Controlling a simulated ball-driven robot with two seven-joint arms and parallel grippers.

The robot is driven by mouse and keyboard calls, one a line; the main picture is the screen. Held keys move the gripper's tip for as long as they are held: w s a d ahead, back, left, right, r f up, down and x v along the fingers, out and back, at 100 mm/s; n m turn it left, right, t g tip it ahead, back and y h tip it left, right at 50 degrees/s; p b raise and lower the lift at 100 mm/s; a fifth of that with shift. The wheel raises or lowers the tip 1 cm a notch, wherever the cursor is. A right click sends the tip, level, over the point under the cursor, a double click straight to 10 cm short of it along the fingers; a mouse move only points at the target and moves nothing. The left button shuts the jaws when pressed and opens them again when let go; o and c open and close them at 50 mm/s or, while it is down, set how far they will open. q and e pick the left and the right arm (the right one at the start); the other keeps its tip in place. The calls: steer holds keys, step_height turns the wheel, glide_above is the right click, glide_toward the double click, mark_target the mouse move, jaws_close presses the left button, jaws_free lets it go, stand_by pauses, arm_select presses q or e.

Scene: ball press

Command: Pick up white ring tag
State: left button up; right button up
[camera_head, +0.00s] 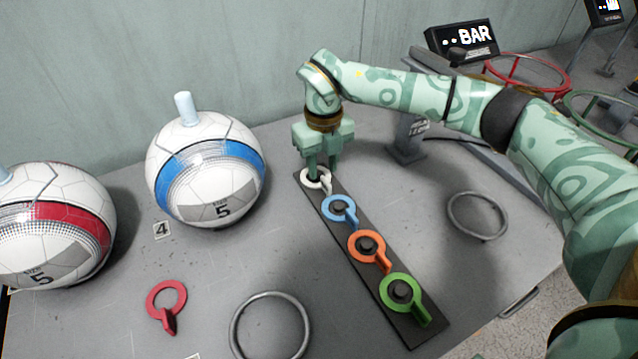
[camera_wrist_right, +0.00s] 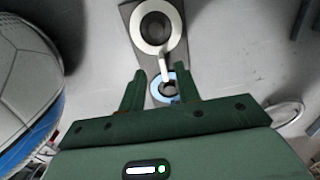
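The white ring tag (camera_head: 316,179) sits around a peg at the far end of a dark strip (camera_head: 388,258) on the grey table. In the right wrist view the white ring tag (camera_wrist_right: 156,28) shows its ring around the dark peg, with its narrow handle pointing toward my gripper. My right gripper (camera_head: 322,170) points down over the white tag. In the wrist view its two fingers (camera_wrist_right: 160,85) are apart, one on each side of the tag's handle, with nothing held. Contact with the tag cannot be told. My left gripper is not in view.
Blue (camera_head: 339,209), orange (camera_head: 367,246) and green (camera_head: 402,292) ring tags sit on the same strip. A red tag (camera_head: 166,302) lies loose at front left. Two balls (camera_head: 205,168) (camera_head: 50,225) stand at left. Grey rings (camera_head: 270,326) (camera_head: 478,216) lie on the table.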

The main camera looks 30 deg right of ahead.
mark_target(324, 178)
step_height(324, 178, down, 4)
steer(key=shift+d+f+b, duration=0.1)
steer(key=shift+d+b, duration=0.05)
steer(key=shift+b, duration=0.55)
steer(key=shift+r, duration=0.25)
jaws_close()
